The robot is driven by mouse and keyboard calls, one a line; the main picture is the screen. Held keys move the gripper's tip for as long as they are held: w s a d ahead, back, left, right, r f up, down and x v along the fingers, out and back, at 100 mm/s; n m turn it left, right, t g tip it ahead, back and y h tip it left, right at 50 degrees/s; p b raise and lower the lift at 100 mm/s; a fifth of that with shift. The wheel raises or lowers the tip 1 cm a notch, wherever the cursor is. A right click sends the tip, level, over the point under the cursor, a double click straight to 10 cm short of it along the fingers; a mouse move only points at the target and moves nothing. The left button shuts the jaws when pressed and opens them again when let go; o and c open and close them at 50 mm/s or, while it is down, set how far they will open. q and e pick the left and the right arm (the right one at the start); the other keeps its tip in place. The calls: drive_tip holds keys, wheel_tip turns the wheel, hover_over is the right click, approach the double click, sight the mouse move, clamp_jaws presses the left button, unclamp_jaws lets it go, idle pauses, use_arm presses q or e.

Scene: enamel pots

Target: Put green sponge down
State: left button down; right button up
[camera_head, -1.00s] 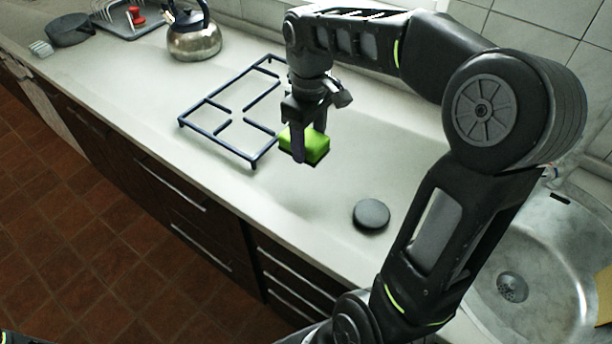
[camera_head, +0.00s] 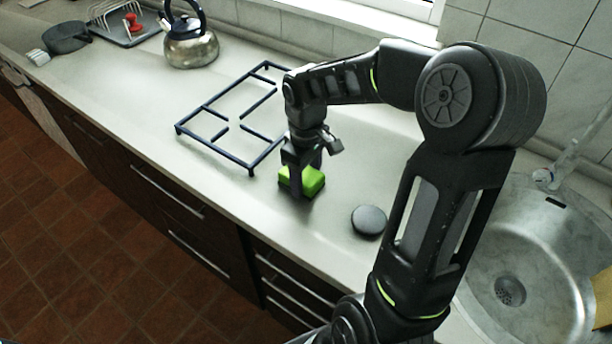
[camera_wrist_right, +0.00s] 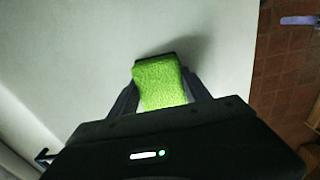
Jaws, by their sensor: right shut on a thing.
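The green sponge (camera_head: 310,181) is at or just above the light countertop, between the dark burner grate and a round dark disc. My right gripper (camera_head: 299,186) points down and is shut on the sponge. In the right wrist view the sponge (camera_wrist_right: 161,84) sits between the two fingers, with a dark layer at its far edge and a shadow on the counter beside it. I cannot tell whether its underside touches the counter. My left gripper does not show.
The dark burner grate (camera_head: 217,128) lies to the left of the sponge, and the round dark disc (camera_head: 369,221) lies to its right. A steel kettle (camera_head: 191,48) stands at the back left. A metal sink (camera_head: 535,262) is at the right. The counter's front edge is near.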

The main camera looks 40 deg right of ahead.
sight(306, 175)
drive_tip(key=shift+f, duration=0.1)
drive_tip(key=shift+f, duration=0.1)
drive_tip(key=o, duration=1.3)
drive_tip(key=shift+r, duration=0.45)
wheel_tip(306, 175, up, 11)
drive_tip(key=shift+r, duration=0.2)
